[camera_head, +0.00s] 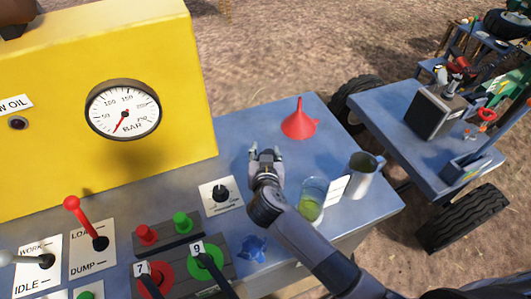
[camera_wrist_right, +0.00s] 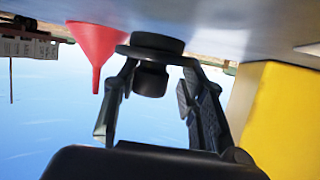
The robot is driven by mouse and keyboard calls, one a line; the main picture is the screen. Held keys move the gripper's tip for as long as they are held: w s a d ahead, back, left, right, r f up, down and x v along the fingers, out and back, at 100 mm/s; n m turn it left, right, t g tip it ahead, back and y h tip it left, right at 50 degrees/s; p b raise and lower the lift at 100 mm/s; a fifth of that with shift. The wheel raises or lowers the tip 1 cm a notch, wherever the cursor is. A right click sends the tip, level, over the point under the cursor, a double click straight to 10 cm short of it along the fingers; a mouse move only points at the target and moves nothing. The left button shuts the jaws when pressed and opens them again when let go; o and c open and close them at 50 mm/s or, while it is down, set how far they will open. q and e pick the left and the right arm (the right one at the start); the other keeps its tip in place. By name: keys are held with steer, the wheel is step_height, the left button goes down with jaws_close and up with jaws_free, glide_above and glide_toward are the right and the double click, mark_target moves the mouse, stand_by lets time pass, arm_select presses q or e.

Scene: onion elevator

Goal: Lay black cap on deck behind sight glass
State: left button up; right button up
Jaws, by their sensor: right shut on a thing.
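My right gripper (camera_head: 266,155) reaches over the blue deck (camera_head: 235,150), behind and left of the sight glass (camera_head: 312,198), which holds yellow-green liquid. In the wrist view the black cap (camera_wrist_right: 151,62) sits between the fingers of this gripper (camera_wrist_right: 150,90), its wide flange toward the deck surface. The gripper is shut on the cap. I cannot tell whether the flange touches the deck. In the head view the cap is mostly hidden by the gripper. My left gripper is not in view.
A red funnel (camera_head: 299,122) stands on the deck close behind and right of the gripper. A metal jug (camera_head: 364,175) and a white card (camera_head: 338,188) are near the sight glass. A yellow housing (camera_head: 180,90) with a gauge (camera_head: 124,110) and a control knob (camera_head: 221,194) lie left.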

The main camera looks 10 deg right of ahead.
steer(key=shift+f+p, duration=0.3)
steer(key=shift+f, duration=0.3)
steer(key=o, duration=1.3)
steer(key=shift+f, duration=0.1)
steer(key=shift+r+b, duration=0.4)
steer(key=v, duration=1.2)
steer(key=shift+r+p, duration=0.3)
steer(key=shift+r, duration=0.05)
